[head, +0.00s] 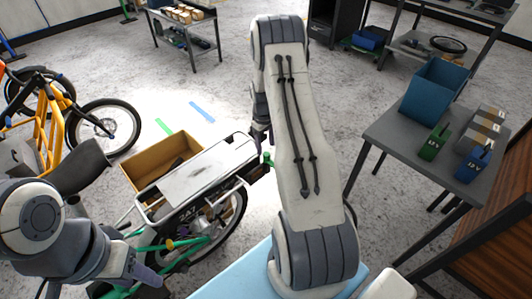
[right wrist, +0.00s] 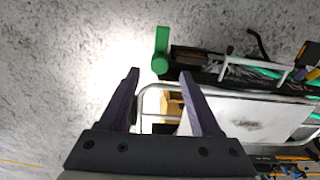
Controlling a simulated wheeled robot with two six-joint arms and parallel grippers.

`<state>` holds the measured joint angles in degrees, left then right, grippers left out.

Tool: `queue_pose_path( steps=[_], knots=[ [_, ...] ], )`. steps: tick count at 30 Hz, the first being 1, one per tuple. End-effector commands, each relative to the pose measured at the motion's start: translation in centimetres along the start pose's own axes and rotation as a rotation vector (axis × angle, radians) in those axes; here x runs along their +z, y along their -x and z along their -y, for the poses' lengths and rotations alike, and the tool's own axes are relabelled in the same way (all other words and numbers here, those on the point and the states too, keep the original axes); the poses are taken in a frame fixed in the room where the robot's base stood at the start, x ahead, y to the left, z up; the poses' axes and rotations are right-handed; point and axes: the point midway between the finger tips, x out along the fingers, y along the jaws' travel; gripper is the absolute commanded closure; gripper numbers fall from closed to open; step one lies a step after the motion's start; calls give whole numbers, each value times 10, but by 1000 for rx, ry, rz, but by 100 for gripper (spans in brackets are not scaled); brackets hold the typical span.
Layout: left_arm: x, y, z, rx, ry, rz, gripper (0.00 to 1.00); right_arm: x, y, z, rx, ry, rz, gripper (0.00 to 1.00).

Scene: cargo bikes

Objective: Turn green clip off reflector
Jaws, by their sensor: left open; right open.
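The green clip (head: 268,158) is at the rear end of the cargo bike's rack (head: 205,172). In the right wrist view the green clip (right wrist: 162,52) shows as a bar with a round end, beside a dark part (right wrist: 190,60) at the rack end. I cannot clearly make out the reflector itself. My right gripper (right wrist: 158,80) is open and empty. The clip appears ahead of the fingertips, apart from them. In the head view my right arm hides most of this gripper. My left gripper (head: 148,277) is open at the lower left, near the bike's green frame.
A cardboard-coloured box (head: 150,165) is beside the rack. A grey table (head: 400,135) at the right holds a blue bin (head: 434,90) and small green and blue holders. An orange bike (head: 52,120) stands at the left.

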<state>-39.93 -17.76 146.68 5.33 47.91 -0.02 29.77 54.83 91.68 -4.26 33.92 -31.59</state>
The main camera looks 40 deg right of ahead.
Motion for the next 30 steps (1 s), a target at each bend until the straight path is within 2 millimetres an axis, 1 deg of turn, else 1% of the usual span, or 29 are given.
queue_pose_path(
  steps=[1,3,6,9,13,27,29,30],
  knots=[
    [0,-1,0,0,0,0,50,-1,11,0,2,0,-3,36],
    [0,-2,0,0,0,0,50,-1,23,0,2,1,-3,36],
    [0,-2,0,0,0,0,50,-1,36,0,2,1,-2,36],
    [0,-2,0,0,0,0,50,0,45,0,1,1,-1,36],
    [0,-2,0,0,0,0,50,0,48,0,0,1,0,36],
    [0,-2,0,0,0,0,50,0,48,0,0,1,0,36],
    [0,-2,0,0,0,0,50,-1,50,2,0,4,-1,36],
    [0,-2,0,0,0,0,50,-3,54,7,1,9,-3,36]
  ],
)
